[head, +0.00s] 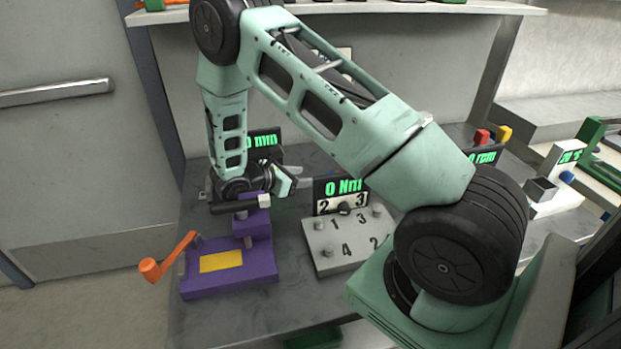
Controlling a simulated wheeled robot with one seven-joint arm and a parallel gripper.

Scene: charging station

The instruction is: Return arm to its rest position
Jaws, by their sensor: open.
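My arm reaches from the lower right, arches over the bench and comes down at the left. My gripper (286,181) is at the end of the arm, just behind the purple device (252,270). Its pale fingers point to the right, and nothing shows between them. The gripper is small in the picture and partly hidden by the wrist. The purple device has a yellow panel and an orange crank (170,260) at its left. A dark horizontal bar (238,206) lies across the top of its post, close to my wrist; I cannot tell whether they touch.
A grey numbered box (330,250) with a green "0 Nm" display (340,188) stands right of the purple device. Another display (264,140) is behind the wrist. A white device (560,185) stands at the right. A shelf (400,9) crosses above; a door handle (55,92) is left.

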